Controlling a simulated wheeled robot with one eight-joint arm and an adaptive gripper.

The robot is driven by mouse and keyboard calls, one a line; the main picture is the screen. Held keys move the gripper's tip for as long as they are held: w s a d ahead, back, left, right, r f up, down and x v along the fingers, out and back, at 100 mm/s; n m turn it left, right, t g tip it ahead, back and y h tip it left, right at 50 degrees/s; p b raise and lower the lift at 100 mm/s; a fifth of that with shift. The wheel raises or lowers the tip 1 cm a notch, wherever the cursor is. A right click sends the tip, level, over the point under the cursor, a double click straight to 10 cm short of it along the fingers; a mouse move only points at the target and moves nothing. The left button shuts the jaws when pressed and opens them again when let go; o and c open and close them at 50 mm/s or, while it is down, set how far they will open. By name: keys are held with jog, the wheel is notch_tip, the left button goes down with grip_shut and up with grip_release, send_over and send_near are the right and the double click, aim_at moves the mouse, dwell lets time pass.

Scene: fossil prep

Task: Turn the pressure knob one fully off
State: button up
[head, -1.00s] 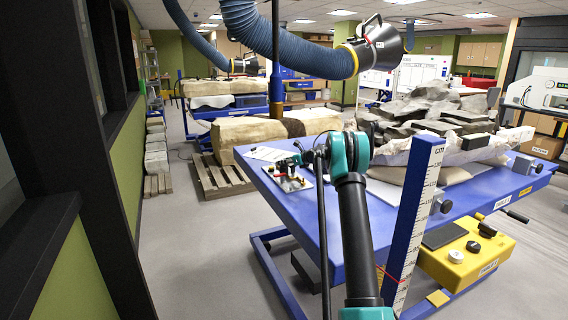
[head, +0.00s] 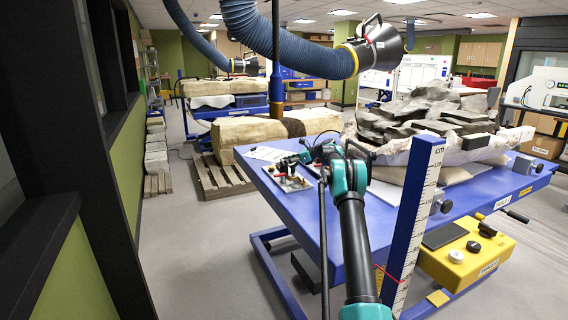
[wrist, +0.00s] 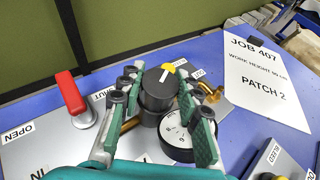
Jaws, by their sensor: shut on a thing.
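The black pressure knob (wrist: 155,98) stands on a pale metal panel (wrist: 45,145) in the wrist view. Its top carries a white pointer line, with a yellow mark beside it at the far right edge. My gripper (wrist: 157,76) is shut on the knob, one green finger on each side. A round pressure gauge (wrist: 178,138) sits just in front, partly hidden by the right finger. Small labels lie behind the knob, too small or covered to read surely.
A red lever (wrist: 72,94) stands left of the knob, between OPEN and SHUT labels. A brass fitting (wrist: 209,91) is close to the right finger. A JOB 407 sheet (wrist: 262,80) lies at right. The blue table (head: 310,210) also bears a rock heap (head: 430,108).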

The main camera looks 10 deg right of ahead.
jog(key=o, duration=0.9)
jog(key=shift+d, duration=0.1)
jog(key=v, duration=1.2)
jog(key=shift+s, duration=0.1)
